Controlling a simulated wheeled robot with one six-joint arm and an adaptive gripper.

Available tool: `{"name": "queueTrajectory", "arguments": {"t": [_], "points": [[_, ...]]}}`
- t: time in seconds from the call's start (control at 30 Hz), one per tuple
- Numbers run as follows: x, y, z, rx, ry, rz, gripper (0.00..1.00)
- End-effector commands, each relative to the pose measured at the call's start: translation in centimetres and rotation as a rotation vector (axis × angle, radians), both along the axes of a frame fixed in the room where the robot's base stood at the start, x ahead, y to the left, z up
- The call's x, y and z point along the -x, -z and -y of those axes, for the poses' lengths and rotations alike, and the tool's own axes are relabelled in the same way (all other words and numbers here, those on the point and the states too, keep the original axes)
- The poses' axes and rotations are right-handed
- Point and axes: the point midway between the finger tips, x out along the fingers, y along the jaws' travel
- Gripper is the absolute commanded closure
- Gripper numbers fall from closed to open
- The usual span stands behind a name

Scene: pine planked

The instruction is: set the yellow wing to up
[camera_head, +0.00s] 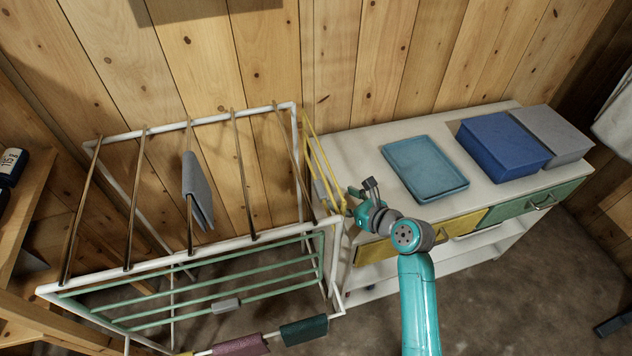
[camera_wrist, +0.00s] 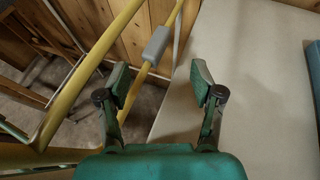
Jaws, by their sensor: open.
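The yellow wing (camera_head: 324,158) is a frame of thin yellow bars on the right side of the white drying rack (camera_head: 150,255), beside the cabinet. It shows steeply angled from above, so its exact angle is hard to tell. In the wrist view its yellow bar (camera_wrist: 105,50) crosses the left side, and a grey grip (camera_wrist: 158,44) sits on another yellow bar. My gripper (camera_head: 362,189) is just right of the wing. In the wrist view my gripper (camera_wrist: 160,80) is open and empty, with the grey grip beyond and between its fingertips, apart from them.
A cabinet (camera_head: 375,140) with yellow and green drawers stands close on the right, bearing a teal tray (camera_head: 425,168), a blue box (camera_head: 502,146) and a grey box (camera_head: 550,135). A grey cloth (camera_head: 197,188) hangs on a top rail. The rack's green wing (camera_head: 200,290) is at the front.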

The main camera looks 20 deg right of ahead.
Motion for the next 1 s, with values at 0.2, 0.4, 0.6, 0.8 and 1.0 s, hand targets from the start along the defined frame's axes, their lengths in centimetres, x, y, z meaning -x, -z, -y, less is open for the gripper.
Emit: {"name": "queueTrajectory", "arguments": {"t": [0.2, 0.4, 0.6, 0.8, 1.0], "points": [[-2.4, 1.0, -1.1, 0.0, -0.003, 0.0, 0.34], [-5.5, 2.4, -2.4, 0.001, -0.004, -0.001, 0.34], [-7.8, 3.4, -3.3, 0.0, -0.002, 0.0, 0.34], [-8.8, 3.9, -3.7, 0.001, 0.0, 0.0, 0.34], [-8.9, 4.0, -3.7, 0.001, 0.0, 0.0, 0.34]]}}
